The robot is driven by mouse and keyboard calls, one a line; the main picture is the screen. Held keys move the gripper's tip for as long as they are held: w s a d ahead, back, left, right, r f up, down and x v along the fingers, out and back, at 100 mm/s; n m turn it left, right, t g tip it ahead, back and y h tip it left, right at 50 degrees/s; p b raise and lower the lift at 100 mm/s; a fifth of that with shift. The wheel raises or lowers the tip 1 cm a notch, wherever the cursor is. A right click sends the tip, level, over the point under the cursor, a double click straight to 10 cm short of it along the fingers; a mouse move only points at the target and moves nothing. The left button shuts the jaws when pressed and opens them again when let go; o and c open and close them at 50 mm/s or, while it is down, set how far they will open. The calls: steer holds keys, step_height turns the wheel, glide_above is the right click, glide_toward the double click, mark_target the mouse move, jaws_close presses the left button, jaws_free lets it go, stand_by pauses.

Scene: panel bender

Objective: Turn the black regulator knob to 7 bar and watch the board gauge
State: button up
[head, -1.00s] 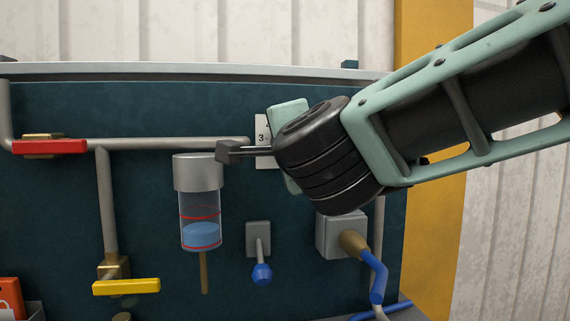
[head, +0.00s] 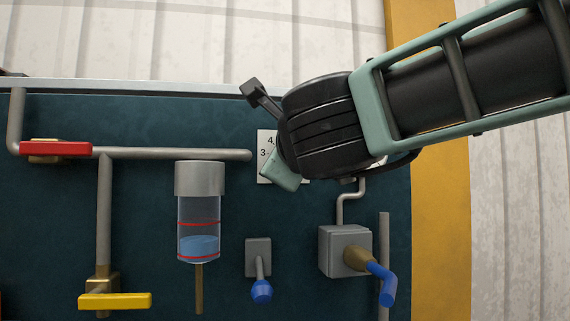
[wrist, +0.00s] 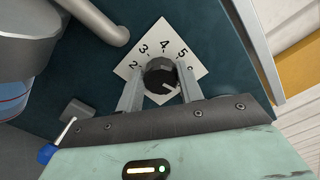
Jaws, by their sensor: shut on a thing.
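The black regulator knob (wrist: 160,75) is round and sits in the middle of a white dial plate (wrist: 139,58). The plate shows the figures 2, 3, 4 and 5; a further figure is partly hidden by a finger. A pale mark on the knob points to the lower right in the wrist view. My gripper (wrist: 158,82) is shut on the knob, one finger on each side. In the head view my wrist hides the knob and most of the dial plate (head: 264,144); my gripper's green body (head: 284,172) shows below the wrist. No gauge face shows.
On the dark board are a red lever (head: 56,149), a yellow lever (head: 115,301), a filter bowl (head: 199,225), a blue-tipped toggle (head: 261,290) and a grey box (head: 340,251) with a blue-handled valve. A grey pipe (head: 180,154) runs left of the dial.

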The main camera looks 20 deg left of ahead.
steer(key=shift+f+m, duration=0.1)
steer(key=shift+m, duration=0.3)
steer(key=o, duration=1)
steer(key=b+v, duration=0.1)
steer(key=v, duration=1.6)
steer(key=shift+d, duration=0.25)
